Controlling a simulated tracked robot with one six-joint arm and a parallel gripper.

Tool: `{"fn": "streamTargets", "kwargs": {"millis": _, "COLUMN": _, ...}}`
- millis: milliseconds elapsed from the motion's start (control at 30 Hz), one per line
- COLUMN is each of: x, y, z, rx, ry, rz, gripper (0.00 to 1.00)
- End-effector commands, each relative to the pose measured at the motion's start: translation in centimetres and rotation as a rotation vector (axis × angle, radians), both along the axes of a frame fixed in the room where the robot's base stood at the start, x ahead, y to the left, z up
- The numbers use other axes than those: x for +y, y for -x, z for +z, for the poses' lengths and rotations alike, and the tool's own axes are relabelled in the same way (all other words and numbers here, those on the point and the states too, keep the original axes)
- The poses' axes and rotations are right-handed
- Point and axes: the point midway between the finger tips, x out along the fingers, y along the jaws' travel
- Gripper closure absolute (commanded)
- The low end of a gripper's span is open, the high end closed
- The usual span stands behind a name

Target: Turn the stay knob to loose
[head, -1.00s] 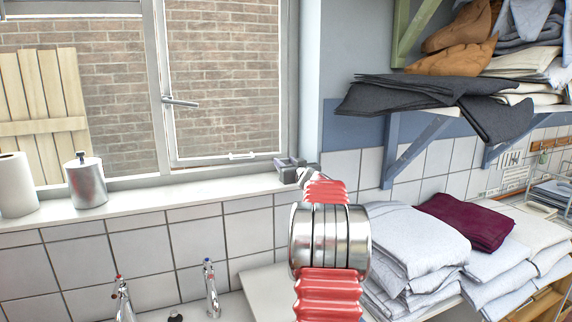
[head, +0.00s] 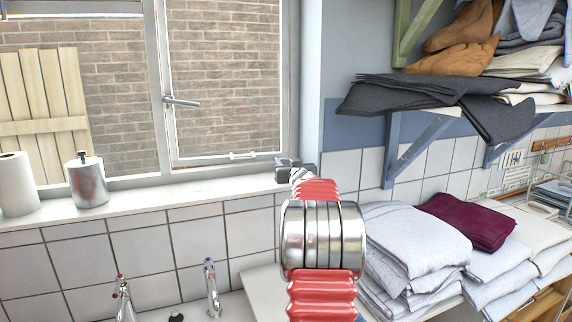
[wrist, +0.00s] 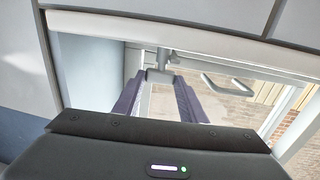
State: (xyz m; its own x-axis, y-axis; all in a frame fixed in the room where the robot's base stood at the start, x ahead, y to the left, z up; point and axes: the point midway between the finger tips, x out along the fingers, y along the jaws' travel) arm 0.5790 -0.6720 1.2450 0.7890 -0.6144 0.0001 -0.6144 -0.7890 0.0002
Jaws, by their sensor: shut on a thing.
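My gripper (head: 288,164) is at the lower right corner of the window, just above the sill; my own arm partly hides it in the head view. In the wrist view, its two dark purple fingers (wrist: 162,82) are closed around a small grey stay knob (wrist: 160,75) by the window frame. Their tips touch its sides. The knob is hidden in the head view, and its turned position cannot be read.
The window (head: 225,80) has a lever handle (head: 181,102) and a small white pull (head: 242,155), also in the wrist view (wrist: 228,85). A metal canister (head: 87,182) and paper roll (head: 17,185) stand on the sill (head: 150,197). A shelf bracket (head: 415,145) and folded linen (head: 415,240) are at right.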

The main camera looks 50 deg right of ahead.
Motion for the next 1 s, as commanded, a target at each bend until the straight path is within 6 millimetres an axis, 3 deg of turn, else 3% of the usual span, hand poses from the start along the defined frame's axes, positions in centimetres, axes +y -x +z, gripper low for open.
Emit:
{"fn": "streamTargets", "kwargs": {"millis": 200, "x": 0.1, "y": -0.1, "z": 0.1, "rx": -0.001, "ry": 0.002, "rz": 0.002, "gripper": 0.85}}
{"fn": "streamTargets", "kwargs": {"millis": 233, "x": 0.1, "y": -0.1, "z": 0.1, "rx": -0.001, "ry": 0.002, "rz": 0.002, "gripper": 0.60}}
{"fn": "streamTargets", "kwargs": {"millis": 467, "x": 0.1, "y": 0.0, "z": 0.0, "rx": 0.000, "ry": 0.000, "rz": 0.002, "gripper": 0.44}}
{"fn": "streamTargets", "kwargs": {"millis": 1000, "x": 0.9, "y": 1.2, "z": 0.1, "rx": 0.000, "ry": 0.000, "rz": 0.000, "gripper": 0.44}}
